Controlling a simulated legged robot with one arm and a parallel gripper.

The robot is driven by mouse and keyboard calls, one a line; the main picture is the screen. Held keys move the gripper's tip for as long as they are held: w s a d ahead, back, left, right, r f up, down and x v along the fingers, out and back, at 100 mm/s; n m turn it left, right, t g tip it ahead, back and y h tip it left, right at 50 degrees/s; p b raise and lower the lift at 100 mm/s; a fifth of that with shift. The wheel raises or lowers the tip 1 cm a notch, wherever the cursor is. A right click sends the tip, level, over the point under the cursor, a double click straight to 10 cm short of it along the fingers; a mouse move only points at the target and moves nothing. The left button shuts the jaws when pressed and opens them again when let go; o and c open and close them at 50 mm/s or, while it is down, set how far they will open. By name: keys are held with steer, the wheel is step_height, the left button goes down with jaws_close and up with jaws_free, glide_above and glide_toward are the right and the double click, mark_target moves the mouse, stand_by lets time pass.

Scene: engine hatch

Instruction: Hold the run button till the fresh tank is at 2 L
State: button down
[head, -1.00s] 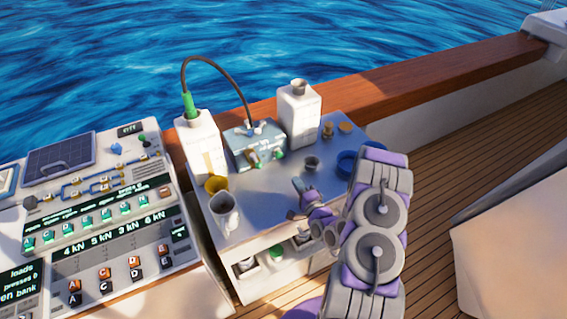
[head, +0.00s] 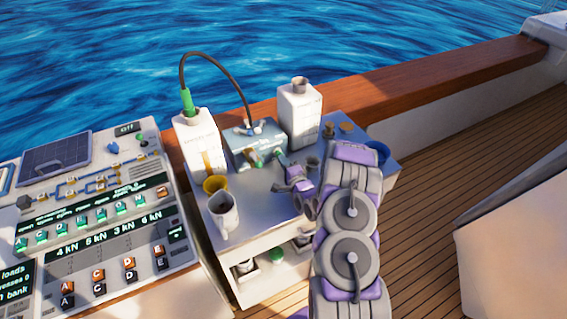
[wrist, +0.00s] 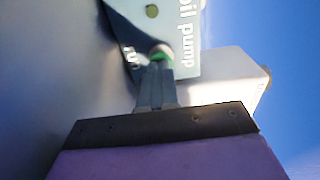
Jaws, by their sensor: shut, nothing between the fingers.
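The blue-grey oil pump box (head: 243,140) stands on the small table between two white tanks. The green run button (wrist: 159,56) shows in the wrist view beside the word "run", below the oil pump lettering (wrist: 188,32). My gripper (head: 281,157) is shut and empty at the pump's front right corner. In the wrist view my shut fingertips (wrist: 159,66) lie right at the button and partly cover it; I cannot tell whether it is pressed. The left tank (head: 198,145) has a green nozzle with a hose in its top; the right tank (head: 301,116) has an open neck. Their levels are not readable.
A dark cup (head: 312,164) and blue bowl (head: 377,160) are to the right near my arm. A control panel (head: 85,215) stands at left.

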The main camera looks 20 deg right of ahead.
mark_target(278, 154)
steer(key=shift+w, duration=0.1)
steer(key=shift+w+r, duration=0.1)
steer(key=shift+w, duration=0.75)
steer(key=shift+w+r, duration=0.15)
steer(key=shift+r, duration=0.05)
stand_by(6.8)
